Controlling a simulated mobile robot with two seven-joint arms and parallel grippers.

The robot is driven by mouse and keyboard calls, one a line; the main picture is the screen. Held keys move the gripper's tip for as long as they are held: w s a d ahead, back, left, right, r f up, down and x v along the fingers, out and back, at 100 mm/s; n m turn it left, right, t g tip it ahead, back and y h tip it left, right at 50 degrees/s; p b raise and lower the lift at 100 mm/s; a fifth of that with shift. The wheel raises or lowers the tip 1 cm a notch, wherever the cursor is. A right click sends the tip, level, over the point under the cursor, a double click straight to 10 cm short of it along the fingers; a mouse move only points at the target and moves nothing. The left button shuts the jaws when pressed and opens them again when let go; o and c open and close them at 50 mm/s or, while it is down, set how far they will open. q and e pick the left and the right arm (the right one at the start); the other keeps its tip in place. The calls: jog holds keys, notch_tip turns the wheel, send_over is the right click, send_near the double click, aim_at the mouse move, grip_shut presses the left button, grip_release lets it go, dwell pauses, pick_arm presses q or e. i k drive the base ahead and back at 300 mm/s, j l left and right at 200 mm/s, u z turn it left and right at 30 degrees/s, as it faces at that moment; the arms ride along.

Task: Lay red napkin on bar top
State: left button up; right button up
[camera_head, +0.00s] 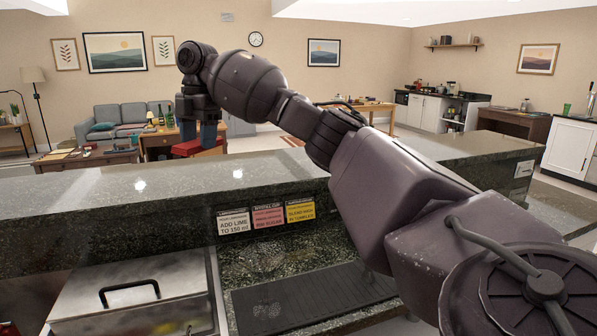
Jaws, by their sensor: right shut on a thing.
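My right arm reaches across from the lower right. Its gripper (198,133) points down near the far edge of the bar top and is shut on the red napkin (198,147). The napkin shows as a small, flat red shape below the fingers, partly covered by them. I cannot tell whether it touches the bar top (120,185), a long raised slab of dark speckled stone. My left gripper is not in view.
The bar top is bare to the left of the napkin. Several label cards (268,217) are on its near face. Below are a lidded metal bin (130,295) and a black ribbed mat (310,300). Tables and a sofa (122,115) stand beyond the bar.

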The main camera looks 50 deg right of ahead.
aim_at(267, 180)
jog(key=i+l, duration=0.1)
jog(key=l, duration=0.55)
jog(key=i+l, duration=0.1)
jog(key=l, duration=0.55)
